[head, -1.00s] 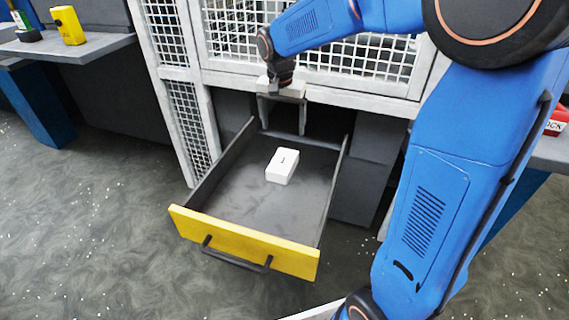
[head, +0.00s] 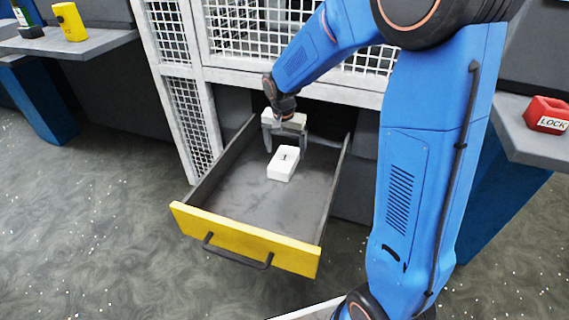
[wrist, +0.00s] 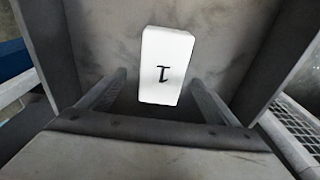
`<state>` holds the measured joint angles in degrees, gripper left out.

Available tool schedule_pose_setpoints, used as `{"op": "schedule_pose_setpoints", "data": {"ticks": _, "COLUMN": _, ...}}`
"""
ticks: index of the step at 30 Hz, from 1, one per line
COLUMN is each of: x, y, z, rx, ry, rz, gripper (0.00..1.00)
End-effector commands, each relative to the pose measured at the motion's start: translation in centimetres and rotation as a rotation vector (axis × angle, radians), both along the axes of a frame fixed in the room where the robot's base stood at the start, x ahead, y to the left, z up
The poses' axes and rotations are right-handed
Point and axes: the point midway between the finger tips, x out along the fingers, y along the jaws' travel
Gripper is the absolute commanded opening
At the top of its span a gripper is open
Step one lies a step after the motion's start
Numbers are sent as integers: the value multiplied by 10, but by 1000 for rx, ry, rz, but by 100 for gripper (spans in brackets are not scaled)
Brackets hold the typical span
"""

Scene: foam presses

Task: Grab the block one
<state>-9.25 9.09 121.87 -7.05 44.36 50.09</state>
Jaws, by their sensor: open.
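The block one is a white box (head: 283,163) with a dark "1" on its top. It lies on the grey floor of the open drawer (head: 225,205), which has a yellow front. In the wrist view the block (wrist: 167,65) shows just beyond the fingertips, between their lines. My gripper (head: 287,148) is open and empty above the back of the drawer, close behind the block. Its two fingers (wrist: 158,85) also show in the wrist view, apart from each other. Whether a finger touches the block I cannot tell.
The drawer's side walls (head: 336,185) stand on both sides of the block. White mesh panels (head: 240,35) rise above the drawer. A red box marked "LOCK" (head: 547,115) is on the right shelf. A yellow device (head: 69,21) is on the left shelf.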

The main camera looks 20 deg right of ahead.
Motion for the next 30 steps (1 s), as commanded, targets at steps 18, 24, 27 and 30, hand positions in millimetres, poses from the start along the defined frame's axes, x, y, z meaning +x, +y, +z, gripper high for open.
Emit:
{"op": "schedule_pose_setpoints", "data": {"ticks": 18, "x": 6, "y": 1, "z": -51, "rx": 0, "ry": 0, "rz": 0, "gripper": 84}}
{"op": "schedule_pose_setpoints", "data": {"ticks": 24, "x": 6, "y": 1, "z": -50, "rx": 0, "ry": 0, "rz": 0, "gripper": 60}}
{"op": "schedule_pose_setpoints", "data": {"ticks": 27, "x": 6, "y": 1, "z": -50, "rx": 0, "ry": 0, "rz": 0, "gripper": 40}}
{"op": "schedule_pose_setpoints", "data": {"ticks": 30, "x": 6, "y": 1, "z": -50, "rx": 0, "ry": 0, "rz": 0, "gripper": 40}}
